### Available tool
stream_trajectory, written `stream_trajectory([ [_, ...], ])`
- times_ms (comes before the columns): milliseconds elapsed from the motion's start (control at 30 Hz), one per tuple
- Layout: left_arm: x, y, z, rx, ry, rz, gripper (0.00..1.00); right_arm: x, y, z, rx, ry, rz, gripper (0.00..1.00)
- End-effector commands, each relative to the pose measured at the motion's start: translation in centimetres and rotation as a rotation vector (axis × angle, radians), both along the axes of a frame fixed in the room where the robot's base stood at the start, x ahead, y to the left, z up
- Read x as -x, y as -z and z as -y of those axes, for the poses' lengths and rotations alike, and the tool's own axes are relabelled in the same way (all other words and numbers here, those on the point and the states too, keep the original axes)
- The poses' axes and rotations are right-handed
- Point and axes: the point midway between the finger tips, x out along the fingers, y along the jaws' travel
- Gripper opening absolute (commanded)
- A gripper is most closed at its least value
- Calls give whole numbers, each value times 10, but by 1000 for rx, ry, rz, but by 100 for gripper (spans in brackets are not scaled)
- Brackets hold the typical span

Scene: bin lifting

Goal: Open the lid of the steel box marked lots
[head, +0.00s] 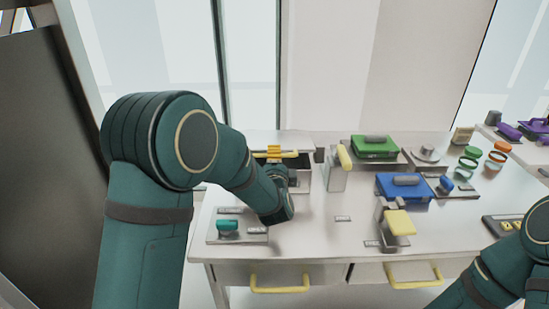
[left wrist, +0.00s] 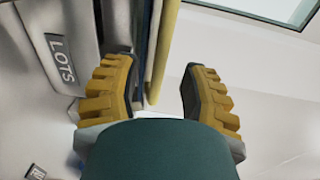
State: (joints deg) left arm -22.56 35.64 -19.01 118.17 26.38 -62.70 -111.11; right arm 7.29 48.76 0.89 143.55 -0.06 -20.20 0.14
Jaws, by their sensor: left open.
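The steel box (left wrist: 100,30) marked LOTS shows at the left of the left wrist view, with its label plate (left wrist: 62,58) on the front. In the head view it stands at the back left of the table, partly hidden by my left arm. Its pale lid (head: 280,138) appears partly raised, with a dark gap below its front edge. A yellow handle bar (left wrist: 165,45) runs along the lid's front. My left gripper (left wrist: 160,88) is open, its yellow fingers on either side of the bar, which lies nearer the left finger. My right gripper is not in view.
A steel box with a yellow handle (head: 345,157) stands just right. Green (head: 375,148) and blue (head: 403,187) lidded boxes stand farther right. A teal-knobbed plate (head: 228,226) lies front left. Yellow-handled drawers (head: 280,284) face the front.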

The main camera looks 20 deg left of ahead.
Motion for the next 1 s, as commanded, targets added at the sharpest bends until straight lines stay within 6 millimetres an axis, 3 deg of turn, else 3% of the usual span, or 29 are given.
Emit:
stream_trajectory([
  [200, -22, 2, -6, 0, 1, 0, 43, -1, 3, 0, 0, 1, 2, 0],
  [567, -26, 2, -7, -1, 2, -1, 43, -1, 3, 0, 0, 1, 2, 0],
  [600, -26, 2, -7, -1, 2, -1, 39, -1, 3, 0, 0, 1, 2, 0],
  [700, -26, 2, -7, 0, 2, -1, 4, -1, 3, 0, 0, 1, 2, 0],
  [733, -26, 2, -7, 0, 2, -1, 0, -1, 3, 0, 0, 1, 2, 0],
  [1000, -26, 0, -7, 1, 1, -4, 0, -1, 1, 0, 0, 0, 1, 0],
])
